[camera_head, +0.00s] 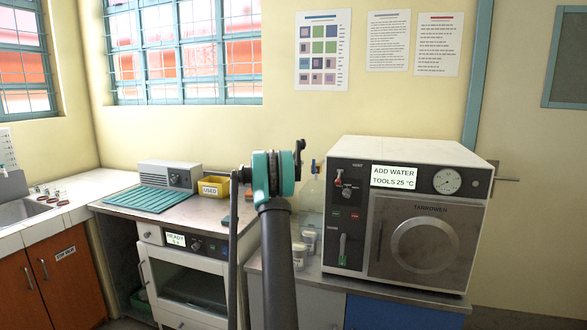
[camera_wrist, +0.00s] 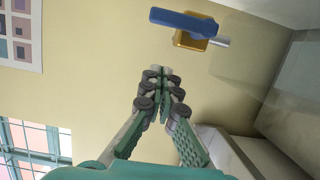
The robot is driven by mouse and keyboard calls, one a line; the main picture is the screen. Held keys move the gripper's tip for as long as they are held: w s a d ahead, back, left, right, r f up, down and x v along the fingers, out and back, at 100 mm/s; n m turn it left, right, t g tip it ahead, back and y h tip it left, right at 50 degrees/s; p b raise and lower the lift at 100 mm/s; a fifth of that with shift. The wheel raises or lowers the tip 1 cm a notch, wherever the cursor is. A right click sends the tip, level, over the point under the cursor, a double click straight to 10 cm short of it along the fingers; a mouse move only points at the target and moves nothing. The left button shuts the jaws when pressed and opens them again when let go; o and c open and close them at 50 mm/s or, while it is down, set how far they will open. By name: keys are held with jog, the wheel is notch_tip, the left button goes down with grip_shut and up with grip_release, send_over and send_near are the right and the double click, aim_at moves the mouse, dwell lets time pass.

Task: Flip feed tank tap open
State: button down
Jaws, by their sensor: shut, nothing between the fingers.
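The feed tank tap (camera_wrist: 190,38) shows at the top of the wrist view, with a long blue lever (camera_wrist: 184,21) over a brass body and a silver stub pointing right. In the head view the tap is a small blue spot (camera_head: 314,163) on top of the clear feed tank (camera_head: 312,190), left of the incubator. My gripper (camera_wrist: 160,72) is shut and empty, its fingertips apart from the lever in the wrist picture. In the head view my gripper (camera_head: 300,148) is partly hidden behind my teal wrist; the gap to the tap is hard to judge.
The white incubator (camera_head: 428,150) reads "ADD WATER TOOLS 25 °C" and stands close right of the tank. Small jars (camera_head: 304,245) sit below the tank. A yellow "USED" bin (camera_head: 214,187), a grey device (camera_head: 167,174) and a teal mat (camera_head: 154,199) lie left.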

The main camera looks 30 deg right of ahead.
aim_at(314, 166)
jog(key=shift+s+d, duration=0.6)
jog(key=shift+s, duration=0.2)
jog(key=shift+s+d, duration=0.55)
jog(key=shift+s, duration=0.25)
jog(key=shift+s+d+r+m, duration=0.2)
jog(key=shift+m, duration=0.5)
jog(key=s+d+m+y, duration=0.1)
jog(key=m, duration=0.3)
jog(key=s+d+m+t+y, duration=0.1)
jog(key=s+m, duration=0.1)
jog(key=m, duration=0.2)
jog(key=s+d+m+y, duration=0.1)
jog(key=m+y, duration=0.1)
jog(key=m, duration=0.1)
jog(key=shift+s+d+f+m+t, duration=0.2)
jog(key=shift+d+f+m+t, duration=0.1)
jog(key=shift+d+f+m, duration=0.1)
jog(key=shift+r, duration=0.15)
